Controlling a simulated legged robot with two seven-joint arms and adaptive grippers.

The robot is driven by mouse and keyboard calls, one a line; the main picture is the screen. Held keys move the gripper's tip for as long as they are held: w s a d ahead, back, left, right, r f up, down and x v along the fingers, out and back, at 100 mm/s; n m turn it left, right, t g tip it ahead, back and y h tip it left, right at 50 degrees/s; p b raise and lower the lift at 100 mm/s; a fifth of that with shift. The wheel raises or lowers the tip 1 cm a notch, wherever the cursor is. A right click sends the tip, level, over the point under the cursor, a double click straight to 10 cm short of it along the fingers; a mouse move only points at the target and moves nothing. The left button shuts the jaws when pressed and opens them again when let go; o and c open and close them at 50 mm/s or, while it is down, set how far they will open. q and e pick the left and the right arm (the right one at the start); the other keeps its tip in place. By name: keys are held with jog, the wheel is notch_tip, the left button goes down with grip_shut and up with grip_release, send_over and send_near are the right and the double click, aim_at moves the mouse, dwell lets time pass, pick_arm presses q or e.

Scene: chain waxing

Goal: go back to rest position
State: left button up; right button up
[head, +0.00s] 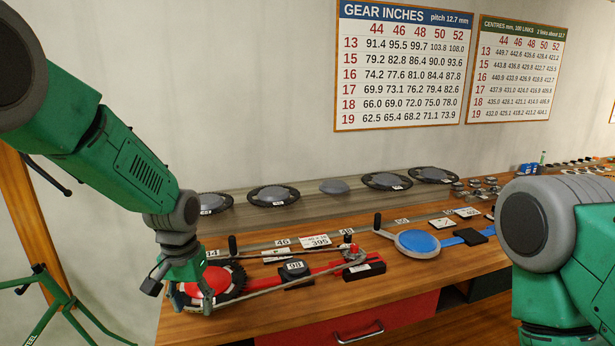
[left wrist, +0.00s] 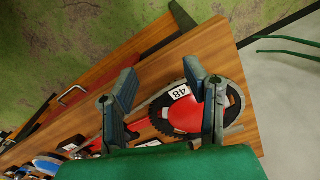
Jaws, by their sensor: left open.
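My left gripper (head: 182,290) hangs down over the left end of the wooden bench, at the red disc (head: 196,287) with a dark toothed ring. In the left wrist view my left gripper (left wrist: 160,75) has its two fingers spread wide. The red disc (left wrist: 183,113), with a white tag reading 48, shows between and beyond them. I see nothing gripped; whether a finger touches the disc or ring is unclear. My right arm shows as green and grey links at the right of the head view; its gripper is out of the picture.
The bench (head: 300,325) holds a red bar fixture (head: 320,273), a small black block tagged 98 (head: 294,269) and a blue disc (head: 417,241). Several dark chainrings (head: 273,195) line the back. A green stand (head: 60,295) is at left. Air above the bench is clear.

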pick_arm(q)
jog(key=s+a+f+b, duration=0.1)
jog(key=s+f+b, duration=0.1)
jog(key=s+f, duration=0.45)
jog(key=s+a+f+b, duration=0.1)
jog(key=s+f+b, duration=0.25)
jog(key=f, duration=0.65)
jog(key=s+f+b, duration=0.1)
jog(key=s+f, duration=0.4)
jog(key=f, duration=0.3)
jog(key=s+a+f+b, duration=0.1)
jog(key=s+f+b, duration=0.2)
jog(key=s, duration=0.7)
jog(key=s+a+f+b, duration=0.2)
jog(key=s+f, duration=0.4)
jog(key=s, duration=0.4)
jog(key=shift+a+f+t+b, duration=0.3)
jog(key=shift+f+b, duration=0.1)
jog(key=shift+b, duration=0.4)
